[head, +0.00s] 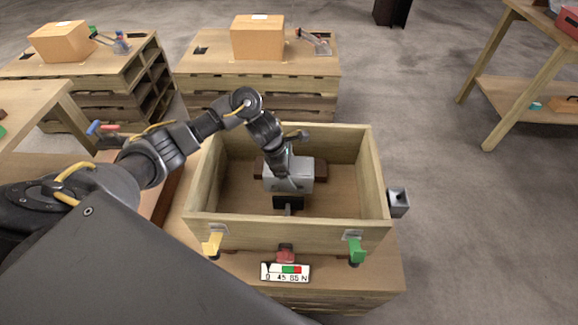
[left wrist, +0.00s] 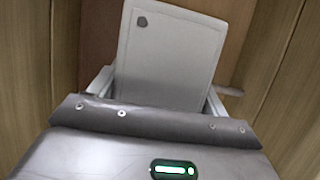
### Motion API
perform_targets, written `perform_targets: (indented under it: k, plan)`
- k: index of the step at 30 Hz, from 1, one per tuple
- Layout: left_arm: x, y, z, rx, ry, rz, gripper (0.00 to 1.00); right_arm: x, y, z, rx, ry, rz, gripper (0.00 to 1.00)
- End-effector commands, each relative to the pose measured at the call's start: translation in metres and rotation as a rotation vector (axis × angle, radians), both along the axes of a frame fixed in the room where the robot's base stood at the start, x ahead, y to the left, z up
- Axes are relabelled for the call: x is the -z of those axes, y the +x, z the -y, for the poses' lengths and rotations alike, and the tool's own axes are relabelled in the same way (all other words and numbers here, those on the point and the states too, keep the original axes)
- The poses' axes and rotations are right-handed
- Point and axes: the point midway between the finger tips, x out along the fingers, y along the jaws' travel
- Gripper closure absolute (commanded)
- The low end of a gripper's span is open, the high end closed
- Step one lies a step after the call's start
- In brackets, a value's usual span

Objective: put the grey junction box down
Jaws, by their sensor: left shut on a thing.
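The grey junction box (left wrist: 170,60) shows in the left wrist view as a pale grey slab with rounded corners and one dark round spot near its upper left. My left gripper (head: 288,186) is shut on it, with a finger at each side. In the head view this gripper points down inside an open wooden crate (head: 292,236), near its middle. There the box is hard to tell from the grey gripper, and I cannot tell whether it touches the crate floor. My right gripper is not in view.
The crate walls rise around my left gripper. A brown block (head: 321,168) lies behind it in the crate. A gauge label (head: 286,272) sits in front. Cardboard boxes (head: 257,38) stand on benches behind.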

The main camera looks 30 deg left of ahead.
Motion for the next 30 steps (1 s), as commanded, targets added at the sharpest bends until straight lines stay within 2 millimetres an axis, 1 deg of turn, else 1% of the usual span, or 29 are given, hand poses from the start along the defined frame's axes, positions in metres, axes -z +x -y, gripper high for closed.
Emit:
perform_targets:
  k: [4, 12, 23, 30]
  plan:
    - [0.008, 0.002, 0.000, -0.003, -0.003, 0.006, 0.85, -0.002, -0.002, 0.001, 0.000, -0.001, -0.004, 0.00]
    - [0.009, 0.002, 0.000, -0.001, -0.003, 0.008, 0.85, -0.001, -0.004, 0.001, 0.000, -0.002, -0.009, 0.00]
    - [0.015, 0.002, 0.000, -0.001, -0.003, 0.008, 0.85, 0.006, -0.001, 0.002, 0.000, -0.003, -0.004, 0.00]
    - [0.018, 0.002, 0.000, -0.001, -0.003, 0.008, 0.85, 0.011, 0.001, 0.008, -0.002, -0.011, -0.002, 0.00]
